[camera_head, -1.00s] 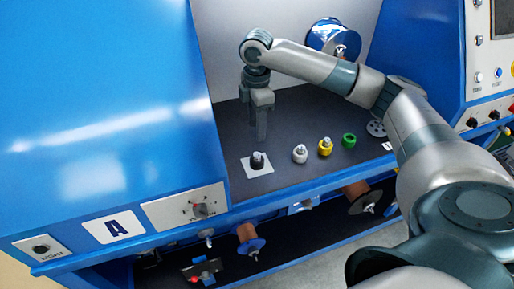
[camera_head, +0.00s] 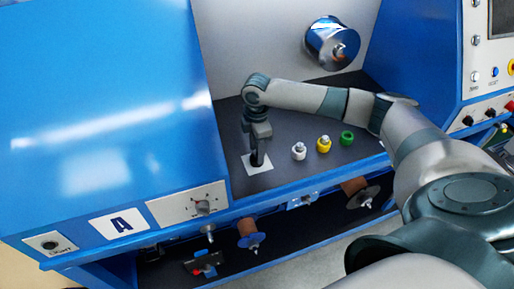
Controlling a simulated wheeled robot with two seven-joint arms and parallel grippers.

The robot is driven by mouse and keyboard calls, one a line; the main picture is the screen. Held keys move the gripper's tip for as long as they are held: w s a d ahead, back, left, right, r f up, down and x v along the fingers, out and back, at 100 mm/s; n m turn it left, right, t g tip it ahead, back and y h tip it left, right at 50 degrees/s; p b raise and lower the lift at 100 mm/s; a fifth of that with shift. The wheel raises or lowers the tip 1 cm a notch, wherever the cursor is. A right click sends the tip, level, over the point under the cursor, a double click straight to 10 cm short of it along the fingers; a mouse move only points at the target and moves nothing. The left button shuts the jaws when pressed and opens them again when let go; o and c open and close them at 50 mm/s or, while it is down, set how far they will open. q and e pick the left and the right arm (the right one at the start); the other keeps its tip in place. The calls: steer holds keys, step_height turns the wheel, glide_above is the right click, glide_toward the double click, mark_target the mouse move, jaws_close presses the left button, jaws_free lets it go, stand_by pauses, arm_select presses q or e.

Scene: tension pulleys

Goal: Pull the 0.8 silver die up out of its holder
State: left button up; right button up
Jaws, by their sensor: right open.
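My right gripper (camera_head: 257,157) points down over the white square (camera_head: 264,168) on the dark shelf, its open fingers at the black holder there. The fingers hide nearly all of that holder and any die in it; I cannot tell whether they touch it. To the right stand a white holder (camera_head: 299,151), a yellow holder (camera_head: 323,144) and a green holder (camera_head: 347,138), with small silvery tops on the white and yellow ones. No size marking is readable, so I cannot tell which die is 0.8. My left gripper is out of view.
The blue cabinet (camera_head: 100,110) rises close on the left of the gripper. Spools (camera_head: 249,236) hang below the shelf edge. My right arm spans the shelf's right side.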

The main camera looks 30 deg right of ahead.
jaws_close()
steer(key=shift+r+p, duration=1.65)
steer(key=shift+p, duration=0.5)
stand_by(1.0)
step_height(320, 180, up, 2)
steer(key=shift+r+p, duration=0.1)
steer(key=shift+p, duration=1.15)
steer(key=shift+r, duration=0.9)
